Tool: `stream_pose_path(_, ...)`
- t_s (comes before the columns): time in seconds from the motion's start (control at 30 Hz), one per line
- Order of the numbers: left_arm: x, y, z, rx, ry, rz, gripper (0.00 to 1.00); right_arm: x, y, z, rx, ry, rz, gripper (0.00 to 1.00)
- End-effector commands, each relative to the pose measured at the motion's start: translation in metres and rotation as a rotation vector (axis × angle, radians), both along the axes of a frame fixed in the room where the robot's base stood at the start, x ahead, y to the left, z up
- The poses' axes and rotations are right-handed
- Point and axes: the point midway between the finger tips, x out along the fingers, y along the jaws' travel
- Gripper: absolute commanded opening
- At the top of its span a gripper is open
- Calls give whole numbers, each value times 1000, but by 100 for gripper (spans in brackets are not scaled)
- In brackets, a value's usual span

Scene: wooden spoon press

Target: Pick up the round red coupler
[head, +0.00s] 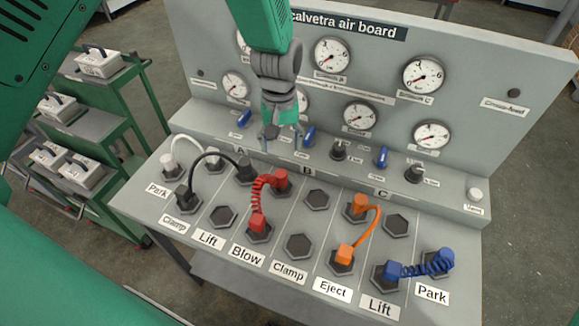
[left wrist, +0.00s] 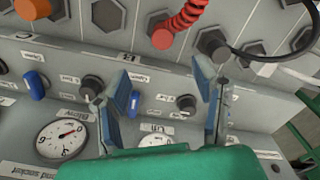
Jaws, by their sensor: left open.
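The round red coupler (head: 280,180) sits in an upper socket of the sloped panel in the head view. A coiled red hose joins it to a square red coupler (head: 257,224) in the Blow socket, nearer the front. In the left wrist view the round red coupler (left wrist: 162,36) shows at the top, beyond the fingertips. My left gripper (head: 281,142) is open and empty, pointing down above the valve shelf, behind and above the coupler. Its two fingers also show apart in the left wrist view (left wrist: 162,80), with nothing between them. My right gripper is not in view.
The upright gauge board (head: 470,105) stands behind the gripper. Blue and black knobs line the shelf, including a blue one (head: 310,136). A black cable's coupler (head: 245,168) sits left of the red one. An orange hose (head: 374,220) and blue hose (head: 420,270) lie right.

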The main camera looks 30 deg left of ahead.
Motion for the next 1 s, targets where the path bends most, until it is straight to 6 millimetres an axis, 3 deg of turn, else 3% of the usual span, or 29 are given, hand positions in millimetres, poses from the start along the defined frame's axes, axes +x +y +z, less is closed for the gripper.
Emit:
stream_pose_path(0.1, 0, -2, -9, -2, 6, 5, 54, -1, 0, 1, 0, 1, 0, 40)
stream_pose_path(0.4, 3, -1, -68, -2, 7, 4, 54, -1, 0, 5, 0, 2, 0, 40)
stream_pose_path(0.67, 2, 0, -87, -1, 5, 4, 54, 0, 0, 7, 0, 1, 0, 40)
stream_pose_path(1.0, 3, 4, -131, -2, 5, 4, 54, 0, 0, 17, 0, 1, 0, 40)
